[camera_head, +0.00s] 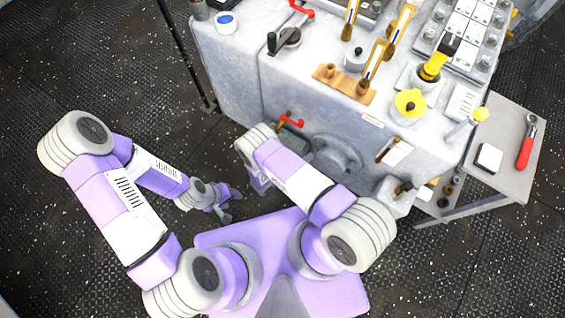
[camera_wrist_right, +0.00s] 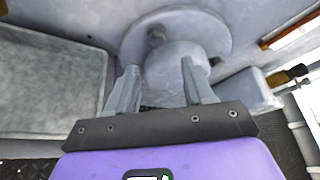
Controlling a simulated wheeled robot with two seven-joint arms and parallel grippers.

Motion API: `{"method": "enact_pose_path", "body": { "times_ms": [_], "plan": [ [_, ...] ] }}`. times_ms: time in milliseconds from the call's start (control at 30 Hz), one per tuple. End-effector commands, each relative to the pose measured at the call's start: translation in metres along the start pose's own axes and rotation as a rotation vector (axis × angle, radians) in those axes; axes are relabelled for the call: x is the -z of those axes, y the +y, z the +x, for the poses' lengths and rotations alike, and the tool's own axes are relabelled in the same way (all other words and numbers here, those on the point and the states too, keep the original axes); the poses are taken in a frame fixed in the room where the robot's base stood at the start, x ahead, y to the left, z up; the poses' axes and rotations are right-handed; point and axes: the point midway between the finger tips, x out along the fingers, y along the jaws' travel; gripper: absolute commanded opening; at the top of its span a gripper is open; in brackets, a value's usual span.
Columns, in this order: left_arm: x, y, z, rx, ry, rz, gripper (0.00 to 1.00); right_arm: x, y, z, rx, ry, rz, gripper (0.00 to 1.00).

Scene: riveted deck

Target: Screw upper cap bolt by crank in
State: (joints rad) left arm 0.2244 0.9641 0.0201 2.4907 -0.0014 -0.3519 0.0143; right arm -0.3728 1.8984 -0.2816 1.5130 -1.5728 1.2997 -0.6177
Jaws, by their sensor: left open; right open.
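A round grey flange with a raised hub (camera_head: 335,157) is on the front face of the grey machine. In the right wrist view the flange (camera_wrist_right: 150,28) and its hub (camera_wrist_right: 178,72) lie straight ahead of my right gripper (camera_wrist_right: 160,88). The right fingers are apart, with nothing seen held between them; contact with the hub cannot be told. In the head view the right arm largely hides this gripper. My left gripper (camera_head: 224,208) is open and empty over the floor at the left. I cannot tell which part is the upper cap bolt. A dark crank-like lever (camera_head: 285,40) sits on the machine top.
Floor at left is clear.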

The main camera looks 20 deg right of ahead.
Motion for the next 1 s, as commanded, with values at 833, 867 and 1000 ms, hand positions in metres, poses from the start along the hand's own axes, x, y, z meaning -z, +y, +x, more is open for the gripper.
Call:
{"method": "enact_pose_path", "body": {
  "times_ms": [833, 867, 1000],
  "plan": [
    [-0.001, 0.008, -0.021, 0.0, 0.0, -0.001, 0.52, 0.097, -0.094, -0.083, 0.335, 0.997, 0.55, 0.52],
    [-0.001, 0.008, -0.022, 0.0, 0.0, -0.001, 0.52, 0.098, -0.096, -0.088, 0.351, 1.029, 0.577, 0.52],
    [-0.001, 0.01, -0.026, 0.0, 0.0, -0.001, 0.52, 0.098, -0.102, -0.117, 0.433, 1.185, 0.716, 0.52]
  ]
}}
